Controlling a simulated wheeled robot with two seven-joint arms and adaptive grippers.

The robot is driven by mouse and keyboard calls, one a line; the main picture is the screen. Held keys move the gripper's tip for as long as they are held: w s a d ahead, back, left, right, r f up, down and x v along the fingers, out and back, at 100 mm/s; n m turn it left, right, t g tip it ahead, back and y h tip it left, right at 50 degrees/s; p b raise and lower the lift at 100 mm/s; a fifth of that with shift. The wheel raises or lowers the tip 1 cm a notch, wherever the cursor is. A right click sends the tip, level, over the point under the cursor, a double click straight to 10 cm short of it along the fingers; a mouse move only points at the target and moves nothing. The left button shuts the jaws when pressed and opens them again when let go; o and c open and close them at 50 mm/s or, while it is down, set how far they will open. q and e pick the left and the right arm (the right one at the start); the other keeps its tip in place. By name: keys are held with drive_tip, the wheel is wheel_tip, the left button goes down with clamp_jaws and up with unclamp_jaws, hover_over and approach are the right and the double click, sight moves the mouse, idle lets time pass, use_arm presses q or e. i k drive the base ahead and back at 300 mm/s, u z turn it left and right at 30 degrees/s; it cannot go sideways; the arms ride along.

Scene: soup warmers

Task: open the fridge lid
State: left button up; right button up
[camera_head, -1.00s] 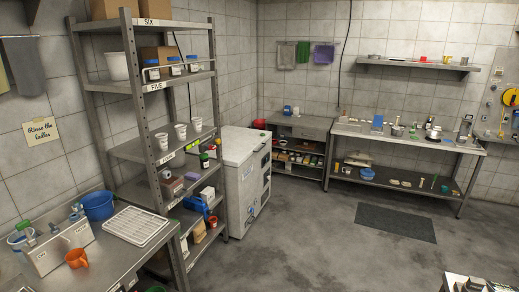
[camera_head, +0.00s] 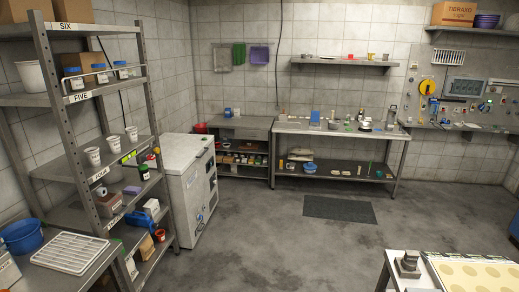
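The fridge (camera_head: 203,203) is a pale grey-white chest unit on the floor, left of the middle in the head view, just past the metal shelf rack. Its lid (camera_head: 186,151) is the flat top and looks shut. The side that faces the room carries dark panels and small marks. The shelf rack hides part of its left side. Neither of my grippers shows in the head view, so their state cannot be seen.
The tall shelf rack (camera_head: 163,114) stands close to the fridge. A steel worktable (camera_head: 289,130) runs along the back wall. A dark mat (camera_head: 339,208) lies on open grey floor. A table (camera_head: 398,262) with a tray stands at the lower right.

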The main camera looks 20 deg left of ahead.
sight(179, 151)
drive_tip(key=u, duration=0.4)
drive_tip(key=i, duration=1.6)
drive_tip(key=u, duration=0.5)
drive_tip(key=i, duration=2.15)
drive_tip(key=z, duration=0.25)
